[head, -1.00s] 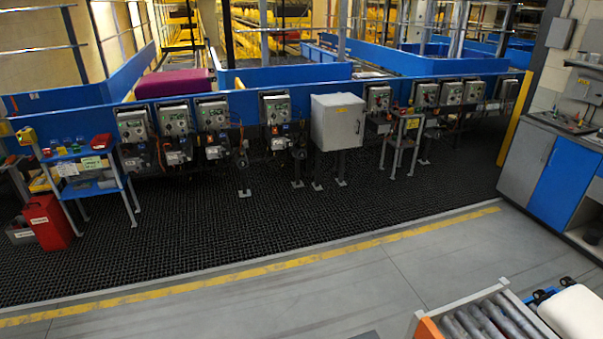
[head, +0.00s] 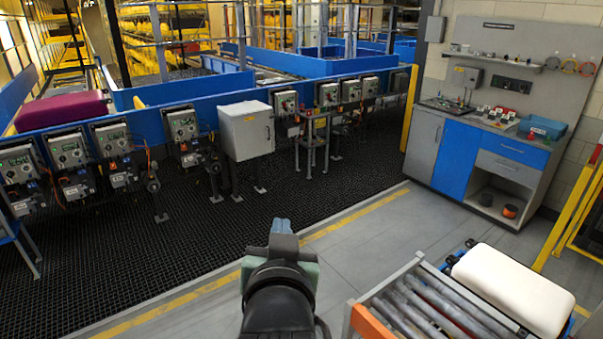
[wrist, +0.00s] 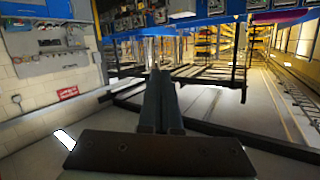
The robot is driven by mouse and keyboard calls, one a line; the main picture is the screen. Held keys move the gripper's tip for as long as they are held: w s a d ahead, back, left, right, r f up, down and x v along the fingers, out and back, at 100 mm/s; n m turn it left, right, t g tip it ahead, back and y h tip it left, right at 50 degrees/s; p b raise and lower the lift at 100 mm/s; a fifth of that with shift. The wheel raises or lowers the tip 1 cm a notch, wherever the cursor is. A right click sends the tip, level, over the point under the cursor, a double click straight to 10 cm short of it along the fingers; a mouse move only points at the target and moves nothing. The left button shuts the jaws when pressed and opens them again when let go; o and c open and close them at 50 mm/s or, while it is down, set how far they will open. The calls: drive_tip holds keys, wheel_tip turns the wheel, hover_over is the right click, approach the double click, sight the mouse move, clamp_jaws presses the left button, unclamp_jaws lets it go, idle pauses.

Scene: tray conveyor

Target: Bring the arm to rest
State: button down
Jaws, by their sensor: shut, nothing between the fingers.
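My gripper (head: 281,226) shows at the bottom middle of the head view, held up in front of the dark grid floor and the yellow line. In the wrist view its two dark fingers (wrist: 161,100) lie side by side, closed, with nothing held between them. The gripper appears clear of everything around it.
A roller conveyor (head: 365,322) stands at the lower right with a white case (head: 515,288) on it. A workbench (head: 470,165) is at the back right. Blue conveyors with control boxes and a grey cabinet (head: 246,130) line the back. Grey floor (head: 350,250) between is clear.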

drive_tip(key=s+d+r+n+t, duration=0.1)
drive_tip(key=s+d+r+t, duration=0.1)
drive_tip(key=d+r, duration=0.35)
drive_tip(key=s+a+r+t+b, duration=0.2)
drive_tip(key=s+r+t+b, duration=0.8)
drive_tip(key=b, duration=0.6)
drive_tip(key=shift+s+h, duration=0.4)
drive_tip(key=shift+s, duration=0.85)
